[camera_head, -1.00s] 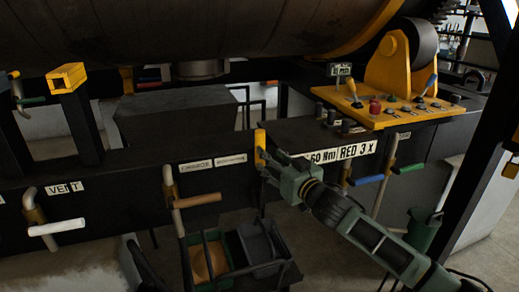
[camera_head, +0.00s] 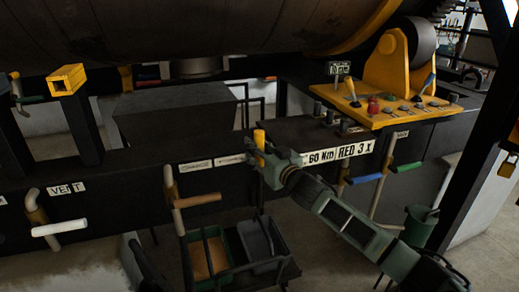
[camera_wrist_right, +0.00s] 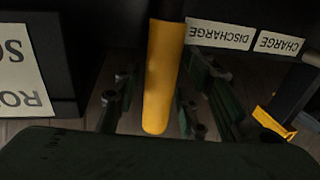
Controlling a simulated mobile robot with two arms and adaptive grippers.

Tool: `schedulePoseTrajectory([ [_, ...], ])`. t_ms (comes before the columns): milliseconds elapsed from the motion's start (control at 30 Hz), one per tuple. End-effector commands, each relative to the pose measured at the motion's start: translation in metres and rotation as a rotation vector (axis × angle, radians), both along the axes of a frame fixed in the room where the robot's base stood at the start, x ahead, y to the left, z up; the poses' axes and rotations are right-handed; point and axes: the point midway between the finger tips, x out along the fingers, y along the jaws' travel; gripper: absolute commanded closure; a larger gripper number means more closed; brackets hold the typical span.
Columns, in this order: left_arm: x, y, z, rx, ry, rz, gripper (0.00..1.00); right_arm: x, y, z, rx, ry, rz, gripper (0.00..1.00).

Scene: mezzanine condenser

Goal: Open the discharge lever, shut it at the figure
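The discharge lever's yellow handle (camera_head: 259,140) stands upright on the dark bench front, right of the DISCHARGE label (camera_head: 231,160). In the right wrist view the yellow handle (camera_wrist_right: 163,80) runs down between the fingers of my right gripper (camera_wrist_right: 158,105). The fingers are on both sides of it, with a clear gap on the left and a narrow one on the right. In the head view my right gripper (camera_head: 268,160) is at the handle and hides its lower part. A small display (camera_head: 341,69) stands behind the yellow console; its digits are too small to read surely. My left gripper is out of view.
A sign (camera_head: 340,154) reads "60 Nm RED 3 X". The charge lever with a tan handle (camera_head: 197,200) is to the left; a white VENT handle (camera_head: 59,227) is farther left. Blue (camera_head: 364,179) and green (camera_head: 406,167) handles are to the right. Bins (camera_head: 262,240) sit below.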

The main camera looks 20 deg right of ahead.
Motion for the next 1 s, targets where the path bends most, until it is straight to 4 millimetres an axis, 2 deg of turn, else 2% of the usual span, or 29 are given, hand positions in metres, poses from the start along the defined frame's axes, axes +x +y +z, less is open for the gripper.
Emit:
schedulePoseTrajectory([
  [33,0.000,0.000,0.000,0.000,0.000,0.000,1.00,0.000,0.000,0.000,0.000,0.000,0.000,0.70],
  [400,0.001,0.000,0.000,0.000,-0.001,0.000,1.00,0.000,0.000,0.000,0.000,0.000,-0.001,1.00],
  [767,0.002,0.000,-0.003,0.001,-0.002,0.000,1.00,-0.001,0.000,-0.002,0.001,-0.004,0.000,1.00],
  [1000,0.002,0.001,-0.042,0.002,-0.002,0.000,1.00,-0.018,0.002,-0.012,0.009,-0.083,0.005,1.00],
])
